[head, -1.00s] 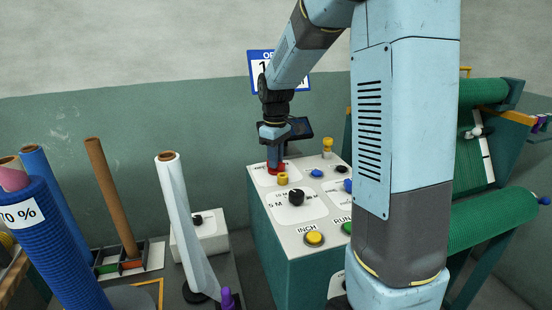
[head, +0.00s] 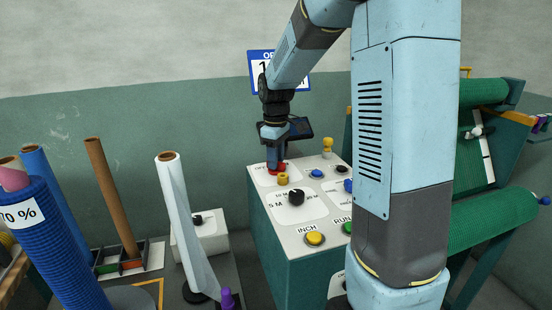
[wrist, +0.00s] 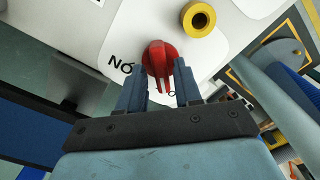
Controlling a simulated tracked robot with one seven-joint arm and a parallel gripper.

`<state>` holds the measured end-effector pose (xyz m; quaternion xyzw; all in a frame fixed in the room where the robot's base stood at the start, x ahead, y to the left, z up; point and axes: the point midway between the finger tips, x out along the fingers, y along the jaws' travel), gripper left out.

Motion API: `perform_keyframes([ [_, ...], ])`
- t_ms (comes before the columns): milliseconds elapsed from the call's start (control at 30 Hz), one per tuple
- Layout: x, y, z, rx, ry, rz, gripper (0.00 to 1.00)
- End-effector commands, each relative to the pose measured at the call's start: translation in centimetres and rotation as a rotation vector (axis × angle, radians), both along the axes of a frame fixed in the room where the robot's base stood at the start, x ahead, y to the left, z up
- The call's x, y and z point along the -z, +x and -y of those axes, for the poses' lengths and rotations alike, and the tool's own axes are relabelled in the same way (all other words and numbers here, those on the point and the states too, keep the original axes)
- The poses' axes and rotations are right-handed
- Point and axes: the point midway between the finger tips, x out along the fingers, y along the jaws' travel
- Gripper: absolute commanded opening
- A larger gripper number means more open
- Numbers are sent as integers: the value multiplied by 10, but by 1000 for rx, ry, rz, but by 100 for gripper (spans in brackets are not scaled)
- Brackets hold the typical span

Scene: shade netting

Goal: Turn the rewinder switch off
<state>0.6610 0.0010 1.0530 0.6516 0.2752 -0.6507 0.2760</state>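The red rotary switch (wrist: 161,62) sits on the white top of the control cabinet, on a pale label plate. In the wrist view its red handle points down toward my gripper, and upside-down lettering is beside it. In the head view the red switch (head: 276,166) shows at the panel's back left, partly covered by my gripper. My gripper (wrist: 161,82) points down at it, with one finger on each side of the handle. The fingers look apart, with pale panel showing between them; whether either finger touches the handle is unclear.
A yellow collar (head: 283,178) stands close in front of the switch. The panel also bears a black dial (head: 296,197), a yellow INCH button (head: 314,238) and blue buttons (head: 316,173). Green netting rolls (head: 490,220) are at right, and upright rolls (head: 188,225) at left.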

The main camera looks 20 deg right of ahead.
Motion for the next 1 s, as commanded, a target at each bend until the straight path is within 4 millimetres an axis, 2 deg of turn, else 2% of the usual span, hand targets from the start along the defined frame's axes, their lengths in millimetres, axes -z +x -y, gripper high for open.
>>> perform_keyframes([
  [100, 0, 0, 0, 0, 0, -1, 43],
  [333, 0, 0, 0, 1, 0, -1, 43],
  [467, -9, 0, 0, 1, 0, 0, 43],
  [567, -24, 0, 0, 1, 1, 1, 43],
  [1000, -107, 0, 0, 0, 0, 0, 43],
])
